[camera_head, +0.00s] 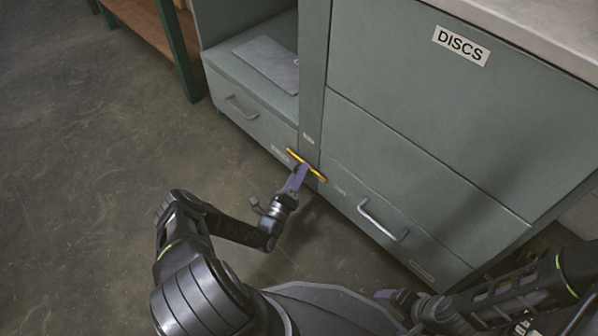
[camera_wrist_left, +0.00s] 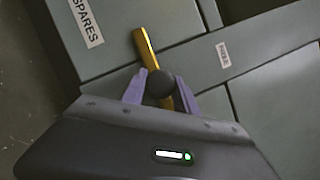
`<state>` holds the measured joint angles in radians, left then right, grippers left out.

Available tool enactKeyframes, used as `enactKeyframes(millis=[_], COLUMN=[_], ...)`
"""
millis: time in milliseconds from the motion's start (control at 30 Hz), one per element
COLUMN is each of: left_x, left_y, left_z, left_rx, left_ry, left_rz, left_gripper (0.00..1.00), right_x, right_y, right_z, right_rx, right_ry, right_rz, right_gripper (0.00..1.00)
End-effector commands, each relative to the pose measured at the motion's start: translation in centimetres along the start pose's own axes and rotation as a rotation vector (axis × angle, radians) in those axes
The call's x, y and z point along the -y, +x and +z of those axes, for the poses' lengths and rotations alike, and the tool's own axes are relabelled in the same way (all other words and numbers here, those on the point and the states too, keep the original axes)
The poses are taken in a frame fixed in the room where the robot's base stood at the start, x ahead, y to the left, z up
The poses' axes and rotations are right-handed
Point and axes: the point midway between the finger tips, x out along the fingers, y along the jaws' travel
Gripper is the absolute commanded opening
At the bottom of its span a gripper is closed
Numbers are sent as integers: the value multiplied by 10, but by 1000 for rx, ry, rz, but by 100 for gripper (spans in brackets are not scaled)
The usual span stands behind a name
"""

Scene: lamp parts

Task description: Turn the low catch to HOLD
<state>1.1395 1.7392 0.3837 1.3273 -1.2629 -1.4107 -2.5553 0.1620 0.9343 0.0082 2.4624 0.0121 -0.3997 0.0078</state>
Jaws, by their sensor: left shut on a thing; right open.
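The low catch is a yellow bar (camera_head: 318,176) low on the narrow green post between two drawer units. It lies slantwise across the post, roughly in line with the drawer edges. In the left wrist view the yellow bar (camera_wrist_left: 146,46) has a round dark knob (camera_wrist_left: 160,84) at its middle. My left gripper (camera_head: 301,168) is shut on the catch, its purple fingers on either side of the knob. A small white label (camera_head: 308,138) is on the post above the catch; its word is too small to read. My right gripper (camera_head: 389,296) is open and empty at the lower right, away from the cabinet.
A drawer with a metal handle (camera_head: 382,222) is right of the catch, below the front marked DISCS (camera_head: 461,46). Left is a drawer with a handle (camera_head: 241,107); the SPARES label (camera_wrist_left: 86,21) shows in the wrist view. The floor at left is clear.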

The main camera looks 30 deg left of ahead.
Motion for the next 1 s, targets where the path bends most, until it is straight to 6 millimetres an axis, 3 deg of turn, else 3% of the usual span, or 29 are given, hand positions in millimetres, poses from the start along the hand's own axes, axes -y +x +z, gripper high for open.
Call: enactKeyframes(millis=[133, 167, 400, 767, 1000], left_x=[1, 1, 1, 0, 1], left_y=[4, 4, 3, -3, -35], left_z=[0, 0, 0, 1, 2], left_rx=[-1, -1, -1, 0, 2], left_ry=[5, 5, 3, 0, -1], left_rz=[-3, -3, -3, 1, 4], left_gripper=[0, 36, 56, 57, 57], right_x=[0, 0, 0, 1, 4], right_y=[0, 0, 0, -2, -10], right_z=[0, 0, 0, 0, 1], right_rx=[0, 0, 0, 0, 1], right_ry=[0, 0, 0, 0, -1], right_rz=[0, 0, 0, 0, 1], right_gripper=[85, 85, 85, 85, 85])
